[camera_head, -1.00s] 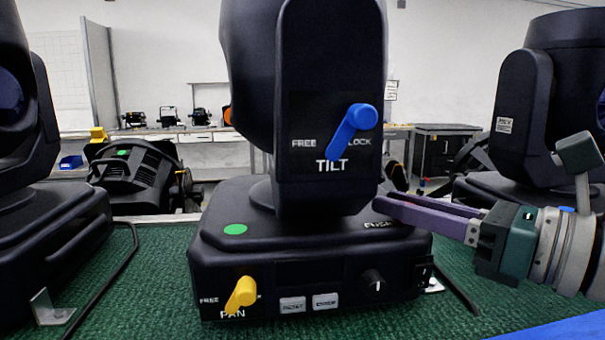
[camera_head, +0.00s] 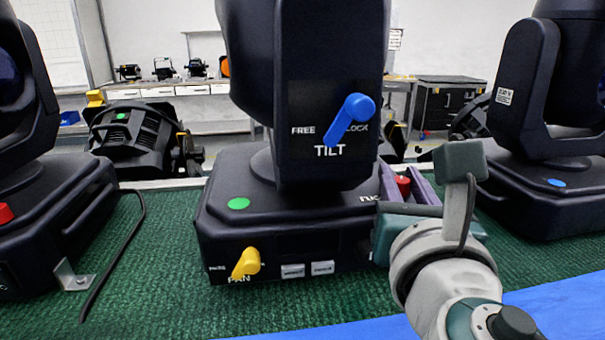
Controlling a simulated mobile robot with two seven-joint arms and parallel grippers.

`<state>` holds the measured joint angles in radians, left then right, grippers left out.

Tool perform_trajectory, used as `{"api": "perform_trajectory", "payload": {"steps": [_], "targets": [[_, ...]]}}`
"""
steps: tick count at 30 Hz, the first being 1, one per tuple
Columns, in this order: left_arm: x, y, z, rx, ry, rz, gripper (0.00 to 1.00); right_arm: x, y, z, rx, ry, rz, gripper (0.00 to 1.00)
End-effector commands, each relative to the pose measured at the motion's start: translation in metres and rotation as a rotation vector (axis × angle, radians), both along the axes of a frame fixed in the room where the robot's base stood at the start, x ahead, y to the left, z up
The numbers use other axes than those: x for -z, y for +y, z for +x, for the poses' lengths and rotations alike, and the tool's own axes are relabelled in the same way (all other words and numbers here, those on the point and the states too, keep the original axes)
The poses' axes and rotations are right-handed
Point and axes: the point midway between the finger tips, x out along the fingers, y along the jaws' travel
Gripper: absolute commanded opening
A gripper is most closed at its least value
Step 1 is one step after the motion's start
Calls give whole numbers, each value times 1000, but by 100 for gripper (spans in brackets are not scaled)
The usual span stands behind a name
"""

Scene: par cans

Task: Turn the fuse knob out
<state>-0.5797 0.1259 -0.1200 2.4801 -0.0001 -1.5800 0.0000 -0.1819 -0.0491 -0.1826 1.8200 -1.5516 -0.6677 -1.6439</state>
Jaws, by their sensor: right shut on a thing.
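The fuse knob (camera_head: 403,184) is red and sits at the right end of the middle moving-head light's base (camera_head: 290,245), near a partly covered white label. My right gripper (camera_head: 402,171) reaches over that end of the base, with one purple finger on each side of the red knob, and is shut on it. The gripper body hides the base's lower right corner. My left gripper is not in view.
A blue tilt lever (camera_head: 350,119) and a yellow pan lever (camera_head: 246,263) stick out from the middle light. Other lights stand left and right. A black cable (camera_head: 112,255) lies on the green mat (camera_head: 165,290). A blue strip (camera_head: 560,310) runs along the front right.

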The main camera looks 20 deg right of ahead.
Motion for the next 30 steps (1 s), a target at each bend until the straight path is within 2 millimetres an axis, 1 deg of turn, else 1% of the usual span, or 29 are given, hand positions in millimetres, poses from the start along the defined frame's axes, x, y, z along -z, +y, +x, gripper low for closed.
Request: {"api": "perform_trajectory", "payload": {"steps": [6, 12, 29, 30], "targets": [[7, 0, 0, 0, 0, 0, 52, 1, 1, 1, 121, -2, 3, 0], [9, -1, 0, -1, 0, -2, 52, 0, 0, 0, 184, -2, 1, 0], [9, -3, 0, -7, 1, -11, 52, 1, 0, 0, 209, 1, 1, 0], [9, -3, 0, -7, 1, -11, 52, 1, 0, 0, 209, 1, 1, 31]]}}
